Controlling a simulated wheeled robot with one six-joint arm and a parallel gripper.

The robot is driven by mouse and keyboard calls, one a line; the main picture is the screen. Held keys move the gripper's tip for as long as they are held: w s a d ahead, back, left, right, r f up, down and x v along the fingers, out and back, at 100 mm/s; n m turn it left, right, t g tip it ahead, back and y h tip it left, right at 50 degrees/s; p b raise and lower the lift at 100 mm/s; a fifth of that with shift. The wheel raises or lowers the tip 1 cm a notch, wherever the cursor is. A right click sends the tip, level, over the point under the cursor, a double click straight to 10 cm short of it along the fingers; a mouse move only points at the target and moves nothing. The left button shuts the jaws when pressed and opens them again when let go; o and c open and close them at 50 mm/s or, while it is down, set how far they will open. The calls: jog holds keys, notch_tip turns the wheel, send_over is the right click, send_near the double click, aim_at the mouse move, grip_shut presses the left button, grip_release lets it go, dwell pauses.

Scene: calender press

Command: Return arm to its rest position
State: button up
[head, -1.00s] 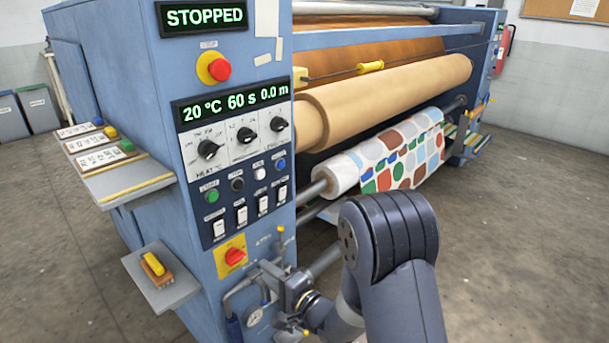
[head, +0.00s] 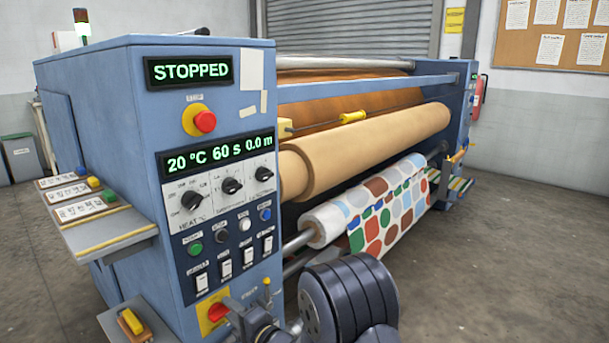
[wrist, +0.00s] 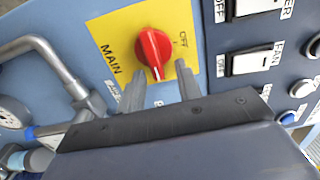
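My arm (head: 350,300) shows dark grey at the bottom of the head view, in front of the press. In the wrist view my gripper (wrist: 158,80) has its two grey fingers apart, with nothing held between them. The red MAIN knob (wrist: 152,48) on its yellow plate lies just beyond the fingertips; whether they touch it cannot be told. The knob also shows low on the control panel in the head view (head: 217,312), partly close to my wrist.
The blue press (head: 110,90) reads STOPPED. A grey pipe and gauge (wrist: 12,112) sit left of the fingers, white switches (wrist: 250,62) to the right. Side shelves (head: 110,232) jut out at left. A patterned fabric roll (head: 385,210) hangs at the press front. Floor at right is clear.

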aim_at(214, 302)
jog(key=p+v, duration=0.2)
jog(key=v, duration=0.9)
jog(key=w+a+n+b, duration=0.2)
jog(key=a+n, duration=0.1)
jog(key=n, duration=0.1)
jog(key=w+a+r+n+b, duration=0.1)
jog(key=w+a+n+b, duration=0.1)
jog(key=a+n+b, duration=0.1)
jog(key=w+a+r+n+b, duration=0.1)
jog(key=w+a+n+b, duration=0.1)
jog(key=n, duration=0.4)
jog(key=shift+a, duration=0.7)
jog(key=n+b, duration=0.1)
jog(key=n, duration=0.2)
jog(key=s+n+b, duration=0.1)
jog(key=shift+a+r+n+b, duration=0.15)
jog(key=shift+a+n+b, duration=0.15)
jog(key=shift+p+v, duration=0.3)
jog(key=shift+v, duration=0.65)
jog(key=shift+r, duration=0.1)
